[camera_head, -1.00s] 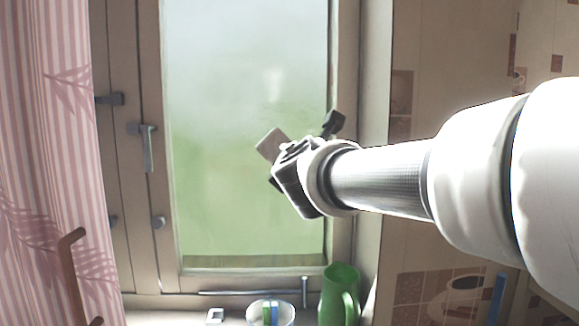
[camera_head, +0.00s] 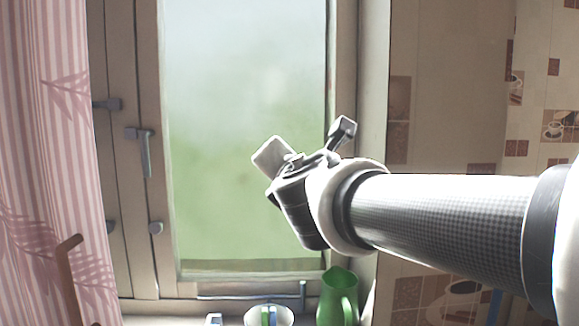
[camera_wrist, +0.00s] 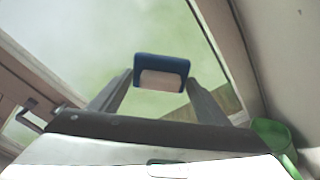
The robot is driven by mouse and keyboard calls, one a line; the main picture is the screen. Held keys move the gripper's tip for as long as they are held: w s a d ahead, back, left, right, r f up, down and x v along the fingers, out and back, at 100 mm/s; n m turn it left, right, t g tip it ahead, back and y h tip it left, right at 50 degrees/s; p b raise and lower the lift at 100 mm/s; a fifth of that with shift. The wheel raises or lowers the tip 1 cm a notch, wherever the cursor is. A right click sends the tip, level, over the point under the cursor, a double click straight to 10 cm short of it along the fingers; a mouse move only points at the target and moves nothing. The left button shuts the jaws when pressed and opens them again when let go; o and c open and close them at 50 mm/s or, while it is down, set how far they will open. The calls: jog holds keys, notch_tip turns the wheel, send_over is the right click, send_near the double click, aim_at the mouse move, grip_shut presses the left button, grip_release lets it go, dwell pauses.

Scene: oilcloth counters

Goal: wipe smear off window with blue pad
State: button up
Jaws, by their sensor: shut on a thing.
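The window (camera_head: 215,215) fills the middle of the head view, its pane hazy white above and green below. A faint pale patch (camera_head: 274,76) on the pane may be the smear; its edges are unclear. My gripper (camera_wrist: 158,84) is shut on the blue pad (camera_wrist: 162,65), a blue block with a pale beige part facing the wrist camera. The pad sits between both fingertips. I cannot tell whether the pad touches the glass.
A green jug (camera_head: 337,300) and a white bowl (camera_head: 255,318) holding blue and green items stand on the sill, below my gripper. A grey-blue rod (camera_head: 250,297) lies along the frame's bottom. A window handle (camera_head: 146,152) and a striped curtain (camera_head: 45,130) are left; a tiled wall (camera_head: 440,100) is right.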

dwell(0.3)
jog(key=s, duration=0.3)
jog(key=shift+d, duration=0.1)
jog(key=shift+w+p, duration=0.1)
jog(key=shift+p, duration=0.25)
